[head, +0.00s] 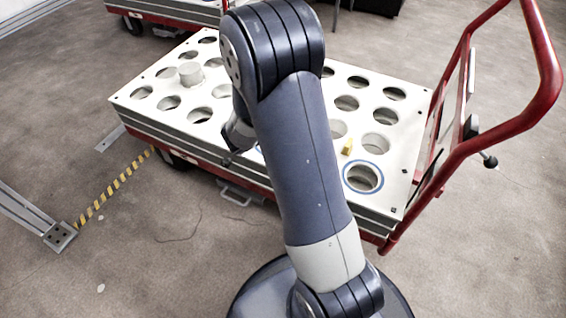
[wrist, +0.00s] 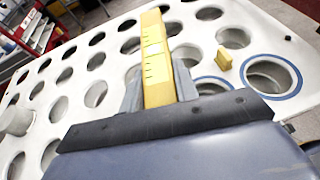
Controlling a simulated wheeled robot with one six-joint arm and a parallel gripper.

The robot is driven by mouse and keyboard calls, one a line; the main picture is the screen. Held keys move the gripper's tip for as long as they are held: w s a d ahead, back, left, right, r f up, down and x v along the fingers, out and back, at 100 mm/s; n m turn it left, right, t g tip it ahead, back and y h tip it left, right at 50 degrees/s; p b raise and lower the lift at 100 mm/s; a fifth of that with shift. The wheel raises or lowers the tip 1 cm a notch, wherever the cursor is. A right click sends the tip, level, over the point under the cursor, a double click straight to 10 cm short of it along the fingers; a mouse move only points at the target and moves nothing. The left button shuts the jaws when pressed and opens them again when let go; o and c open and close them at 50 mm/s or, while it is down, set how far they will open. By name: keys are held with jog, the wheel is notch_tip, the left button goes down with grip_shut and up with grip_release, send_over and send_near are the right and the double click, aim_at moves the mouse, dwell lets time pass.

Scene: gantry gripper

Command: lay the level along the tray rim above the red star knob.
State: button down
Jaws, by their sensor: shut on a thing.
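A long yellow level (wrist: 155,62) is held between the two grey fingers of my gripper (wrist: 158,88) in the wrist view. It points away from the gripper, over the white tray with round holes (wrist: 118,38). I cannot tell whether it touches the tray. The same tray shows in the head view (head: 126,97), on a red trolley. There my arm hides the level and the gripper's fingers. I cannot make out a red star knob in either view.
A small yellow block (head: 347,147) stands on the tray near a blue-ringed hole (head: 362,191). A whitish cylinder (head: 190,73) stands at the tray's left part. The trolley's red handle (head: 540,60) rises at the right. A striped yellow-black strip (head: 113,188) crosses the floor at left.

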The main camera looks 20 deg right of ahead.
jog(key=s+d+f+m+g, duration=0.3)
jog(key=s+d+m+g, duration=0.1)
jog(key=s+m+g, duration=0.25)
jog(key=s+d+f+m+g, duration=0.3)
jog(key=s+f+m+g, duration=0.1)
jog(key=s+m+g, duration=0.3)
jog(key=s+a+f+m+g+y, duration=0.3)
jog(key=s+a+m+g+y, duration=0.15)
jog(key=m+g+y, duration=0.2)
jog(key=a+f+m+t+y, duration=0.2)
jog(key=a+m+t+y, duration=0.1)
jog(key=a+m+y, duration=1)
jog(key=w+d+r+m+t+y, duration=0.2)
jog(key=w+m+t, duration=0.35)
jog(key=t, duration=0.25)
jog(key=w+d+r+m+t+y, duration=0.2)
jog(key=w+m+t+y, duration=0.15)
jog(key=m+t, duration=0.35)
jog(key=w+d+r+m+t+h+b, duration=0.1)
jog(key=w+d+m+t+h+b, duration=0.2)
jog(key=d+m+t, duration=0.3)
jog(key=shift+w+d+m+h, duration=0.2)
jog(key=shift+d+m+h, duration=0.2)
jog(key=shift+h, duration=0.5)
jog(key=shift+b, duration=0.4)
notch_tip(320, 180, down, 9)
jog(key=b, duration=0.4)
jog(key=shift+f, duration=0.2)
